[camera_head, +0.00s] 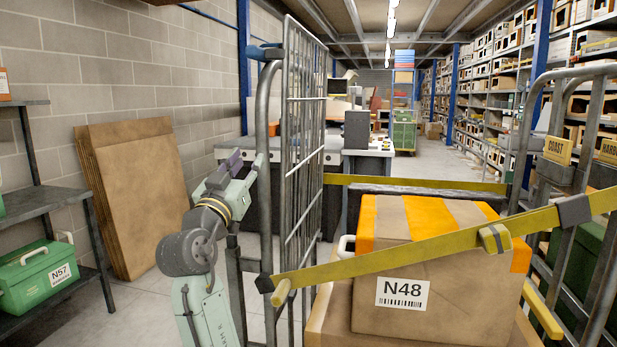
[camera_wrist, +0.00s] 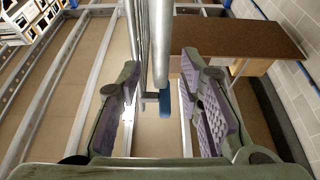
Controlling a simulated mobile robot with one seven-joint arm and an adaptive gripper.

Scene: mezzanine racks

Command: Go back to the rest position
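My gripper (camera_head: 240,165) is at the left side of the roll cage (camera_head: 291,130), close to its grey upright post. In the wrist view my gripper (camera_wrist: 163,108) is open, its purple-padded fingers wide apart. Grey cage tubes and a blue end piece (camera_wrist: 165,103) show between the fingers in that view. I cannot tell whether they lie between the pads or beyond them. Nothing is visibly clamped.
A yellow strap (camera_head: 400,255) crosses the cage front before a carton marked N48 (camera_head: 440,285). Left are a shelf with a green box (camera_head: 40,275) and leaning cardboard sheets (camera_head: 133,200). A desk (camera_head: 330,160) stands behind; the aisle (camera_head: 430,165) beyond has clear floor.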

